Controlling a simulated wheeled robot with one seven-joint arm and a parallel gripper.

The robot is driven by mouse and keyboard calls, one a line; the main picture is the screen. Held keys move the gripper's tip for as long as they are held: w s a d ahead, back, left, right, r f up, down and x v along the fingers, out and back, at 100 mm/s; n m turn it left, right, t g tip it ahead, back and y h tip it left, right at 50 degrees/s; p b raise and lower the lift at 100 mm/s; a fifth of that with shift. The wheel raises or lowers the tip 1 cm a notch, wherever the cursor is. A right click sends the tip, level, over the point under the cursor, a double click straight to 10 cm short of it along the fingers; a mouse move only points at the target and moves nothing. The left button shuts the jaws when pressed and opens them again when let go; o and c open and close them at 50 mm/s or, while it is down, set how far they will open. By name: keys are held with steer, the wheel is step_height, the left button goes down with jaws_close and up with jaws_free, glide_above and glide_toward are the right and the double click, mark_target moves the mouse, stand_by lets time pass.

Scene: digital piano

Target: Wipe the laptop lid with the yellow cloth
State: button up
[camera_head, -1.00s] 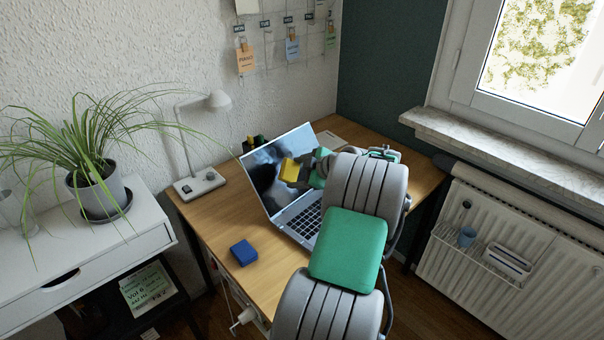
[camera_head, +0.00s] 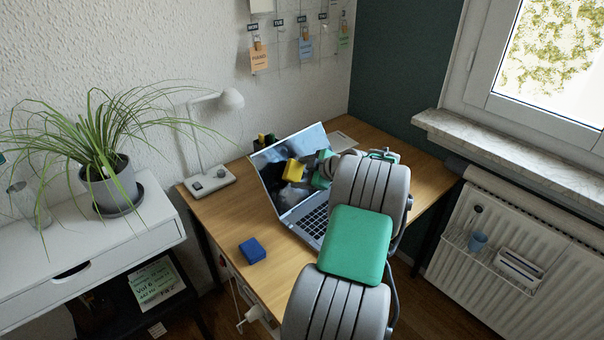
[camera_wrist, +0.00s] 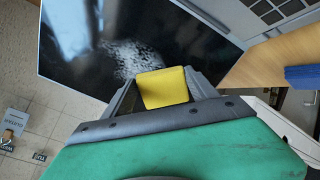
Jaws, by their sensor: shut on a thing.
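The laptop stands open on the desk, with its dark screen side of the lid (camera_head: 272,178) toward me and its keyboard (camera_head: 314,222) in front. My gripper (camera_wrist: 162,88) is shut on the yellow cloth (camera_wrist: 165,87), a small folded pad that also shows in the head view (camera_head: 293,170). The cloth is in front of the screen; I cannot tell whether it touches. In the wrist view, a whitish speckled patch (camera_wrist: 122,55) shows on the dark lid (camera_wrist: 75,50) beside the cloth. My arm hides part of the laptop's right side in the head view.
A blue block (camera_head: 252,250) lies on the wooden desk (camera_head: 225,215) left of the laptop. A white lamp (camera_head: 208,184) stands at the back left. A potted plant (camera_head: 112,188) is on the white cabinet. A radiator (camera_head: 480,245) is at the right.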

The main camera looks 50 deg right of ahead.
steer(key=shift+b+x, duration=0.75)
steer(key=shift+x, duration=0.25)
